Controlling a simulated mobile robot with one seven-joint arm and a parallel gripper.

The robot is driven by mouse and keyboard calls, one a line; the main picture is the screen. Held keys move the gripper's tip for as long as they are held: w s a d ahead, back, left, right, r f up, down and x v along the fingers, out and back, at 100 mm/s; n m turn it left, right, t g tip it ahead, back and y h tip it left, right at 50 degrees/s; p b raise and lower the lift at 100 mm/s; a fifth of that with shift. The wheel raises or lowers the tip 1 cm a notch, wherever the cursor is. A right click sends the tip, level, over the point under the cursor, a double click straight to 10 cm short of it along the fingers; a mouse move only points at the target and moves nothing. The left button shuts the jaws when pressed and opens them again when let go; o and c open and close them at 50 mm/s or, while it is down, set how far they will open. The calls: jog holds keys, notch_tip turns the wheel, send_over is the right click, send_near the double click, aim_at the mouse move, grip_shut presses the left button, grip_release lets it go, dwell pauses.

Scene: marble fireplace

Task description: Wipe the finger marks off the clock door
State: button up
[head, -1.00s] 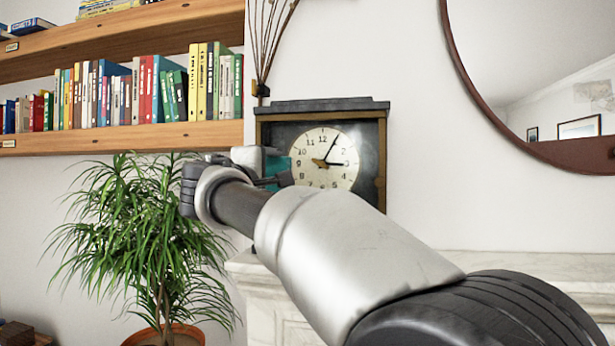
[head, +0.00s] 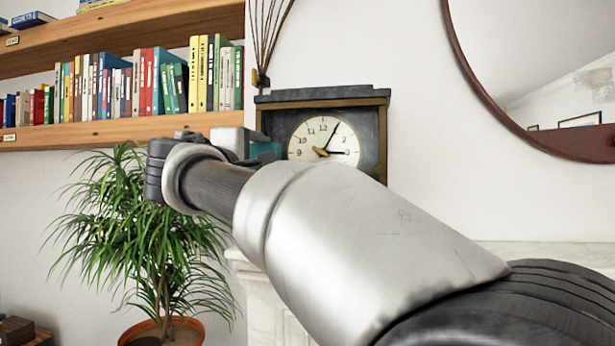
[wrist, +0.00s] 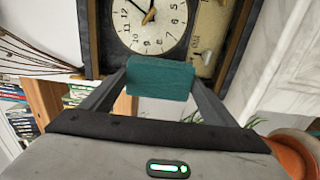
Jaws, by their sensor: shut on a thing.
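The clock (head: 374,137) stands on the mantel, with a dark case, gold-brown trim and a cream dial (head: 333,138). My arm hides its lower part in the head view. In the wrist view the clock (wrist: 91,40) fills the top, and pale smudges show on the door (wrist: 208,28) beside the dial. My gripper (wrist: 160,85) is shut on a teal block-like pad (wrist: 160,78), which also shows in the head view (head: 265,151) at the clock's left side. The pad overlaps the clock's edge in the wrist view; I cannot tell whether it touches.
The marble mantel (head: 530,252) runs right of the clock. A round mirror (head: 560,148) hangs above it. Dry twigs (head: 270,40) rise behind the clock's left side. A potted plant (head: 140,240) stands below the bookshelf (head: 120,131) at left.

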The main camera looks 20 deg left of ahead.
jog(key=shift+s, duration=0.35)
jog(key=shift+s+d+b, duration=0.2)
jog(key=shift+s+b, duration=0.45)
jog(key=shift+s, duration=0.8)
